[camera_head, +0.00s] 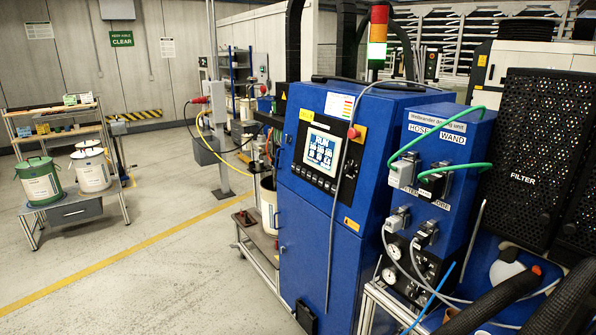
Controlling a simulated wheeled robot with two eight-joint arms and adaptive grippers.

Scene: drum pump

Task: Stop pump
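A blue control cabinet (335,165) stands right of centre, turned at an angle to me. Its sloped front carries a lit display (321,151) with a large word that looks like "RUN" above smaller readings. A row of small dark buttons (315,178) lies below the display; their labels are too small to read. A red knob (352,133) sits at the upper right of the panel. A signal tower (378,38) on top has red, amber and green sections, the green one bright. I cannot make out a pump with certainty. Neither of my grippers is in view.
A blue unit labelled "HOSE" and "WAND" (438,160) with green hoses adjoins the cabinet's right side. A black perforated filter housing (535,150) and black corrugated hoses (492,303) fill the right. A cart with drums (92,170) stands left. The floor (170,270) between is clear.

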